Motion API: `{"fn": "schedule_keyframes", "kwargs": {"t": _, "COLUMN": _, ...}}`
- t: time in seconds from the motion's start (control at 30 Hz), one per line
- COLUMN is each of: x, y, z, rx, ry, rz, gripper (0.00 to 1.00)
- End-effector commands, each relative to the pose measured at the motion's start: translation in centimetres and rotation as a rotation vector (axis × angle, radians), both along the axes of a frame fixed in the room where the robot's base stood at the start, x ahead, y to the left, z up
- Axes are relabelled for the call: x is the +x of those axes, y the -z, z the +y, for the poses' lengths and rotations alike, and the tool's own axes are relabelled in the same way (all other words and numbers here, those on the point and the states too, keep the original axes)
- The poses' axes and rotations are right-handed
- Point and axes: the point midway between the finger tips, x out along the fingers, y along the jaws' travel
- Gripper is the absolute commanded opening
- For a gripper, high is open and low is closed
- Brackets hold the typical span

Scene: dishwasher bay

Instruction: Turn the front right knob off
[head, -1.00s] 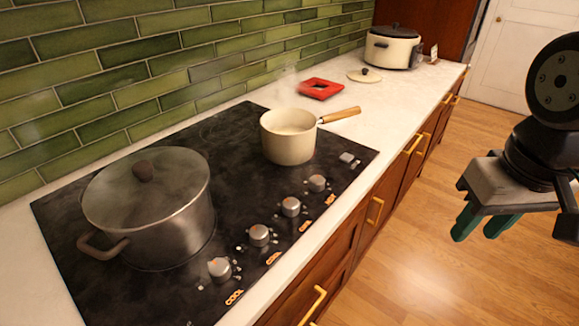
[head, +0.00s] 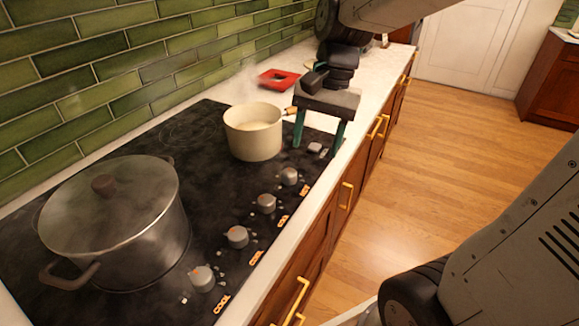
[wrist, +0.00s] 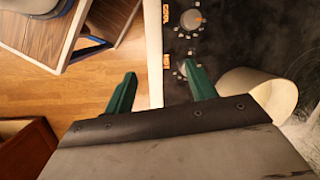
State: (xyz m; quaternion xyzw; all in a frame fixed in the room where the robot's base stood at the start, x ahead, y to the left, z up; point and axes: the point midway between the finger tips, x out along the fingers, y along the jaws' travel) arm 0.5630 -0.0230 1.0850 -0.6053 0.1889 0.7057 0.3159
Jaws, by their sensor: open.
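A row of silver knobs runs along the front edge of the black cooktop (head: 205,215): the nearest knob (head: 202,278), then a second (head: 237,237), a third (head: 266,203) and the farthest (head: 289,176). Orange labels sit beside them; in the wrist view the one by the farthest knob (wrist: 183,68) seems to read HOT. I cannot tell which knob is the front right one. My gripper (head: 319,141) is open and empty, pointing down over the cooktop's far front corner, beyond the farthest knob. In the wrist view its green fingertips (wrist: 162,84) are spread, the right one near that knob.
A steaming cream saucepan (head: 253,135) stands left of my gripper, its handle partly hidden behind it. A large lidded pot (head: 120,220) stands nearer. A red trivet (head: 279,79) lies on the white counter. Floor (head: 430,150) is clear right of the wooden drawers.

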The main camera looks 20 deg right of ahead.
Motion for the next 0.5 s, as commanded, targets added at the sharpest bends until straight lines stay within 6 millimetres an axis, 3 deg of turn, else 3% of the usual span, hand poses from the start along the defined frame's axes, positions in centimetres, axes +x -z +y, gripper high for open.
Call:
{"fn": "schedule_keyframes", "kwargs": {"t": 0.03, "x": 1.6, "y": 0.8, "z": -0.2, "rx": 0.018, "ry": 0.067, "rz": 0.036, "gripper": 0.56}}
{"fn": "schedule_keyframes", "kwargs": {"t": 0.2, "x": 5.9, "y": 3.2, "z": -0.6, "rx": 0.065, "ry": 0.279, "rz": 0.132, "gripper": 0.56}}
{"fn": "schedule_keyframes", "kwargs": {"t": 0.33, "x": 7.9, "y": 4.6, "z": -0.9, "rx": 0.086, "ry": 0.385, "rz": 0.179, "gripper": 0.56}}
{"fn": "schedule_keyframes", "kwargs": {"t": 0.5, "x": 9.0, "y": 5.7, "z": -0.9, "rx": 0.097, "ry": 0.443, "rz": 0.206, "gripper": 0.56}}
